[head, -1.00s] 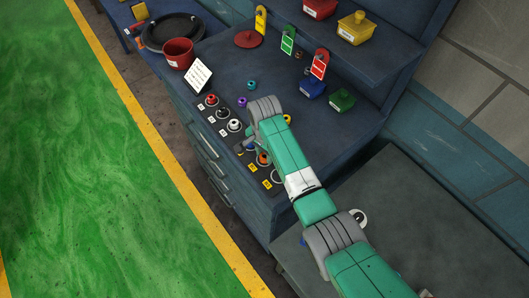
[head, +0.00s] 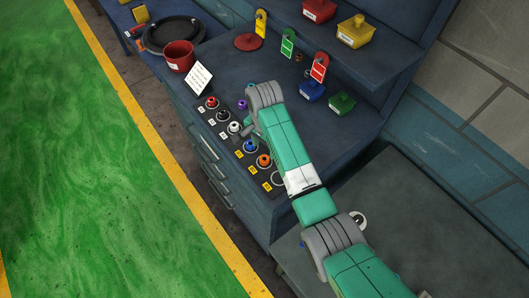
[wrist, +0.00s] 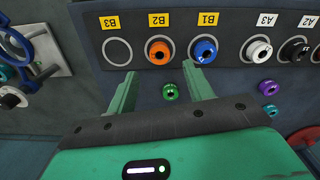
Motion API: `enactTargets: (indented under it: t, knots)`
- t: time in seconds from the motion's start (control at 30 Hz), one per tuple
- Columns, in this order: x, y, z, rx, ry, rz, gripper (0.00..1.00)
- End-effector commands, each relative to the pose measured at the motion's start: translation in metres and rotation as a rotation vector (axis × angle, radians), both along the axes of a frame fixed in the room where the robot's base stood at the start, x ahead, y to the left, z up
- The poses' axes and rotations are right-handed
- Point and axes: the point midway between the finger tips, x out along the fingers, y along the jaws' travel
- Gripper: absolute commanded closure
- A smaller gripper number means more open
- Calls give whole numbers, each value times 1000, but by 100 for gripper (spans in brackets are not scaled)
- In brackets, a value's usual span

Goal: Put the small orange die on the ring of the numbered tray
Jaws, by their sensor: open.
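The numbered tray (wrist: 131,50) is a dark strip of labelled rings, also seen in the head view (head: 211,118). The small orange die (wrist: 159,53), round with a dark centre, sits within the ring labelled B2; it also shows in the head view (head: 264,160). A blue die (wrist: 205,50) sits at B1. The B3 ring (wrist: 117,51) is empty. My gripper (wrist: 162,86) is open, its fingers apart from the orange die, on the bench side of the tray. A green die (wrist: 169,92) appears between the fingertips; I cannot tell its depth.
White (wrist: 259,48) and black (wrist: 295,48) dice fill neighbouring rings. Purple (wrist: 266,87) and teal (wrist: 270,110) dice lie loose on the bench. A red pot (head: 179,55), a white card (head: 200,77) and hanging tags stand farther back. A lower bench (head: 410,200) lies right.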

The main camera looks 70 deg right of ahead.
Motion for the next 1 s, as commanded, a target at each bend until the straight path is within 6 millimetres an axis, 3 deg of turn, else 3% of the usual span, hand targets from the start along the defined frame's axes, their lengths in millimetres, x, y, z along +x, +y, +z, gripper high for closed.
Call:
enactTargets:
  t: [0.1,0.3,0.83,0.87,0.93,1.0]
  knots:
    - [1,0,29,-2,-3,0,48]
    - [0,0,56,0,0,0,48]
    - [3,1,62,-6,-6,8,48]
    - [9,3,65,-20,-20,27,48]
    - [41,14,83,-100,-97,130,48]
    - [93,40,118,-243,-234,306,48]
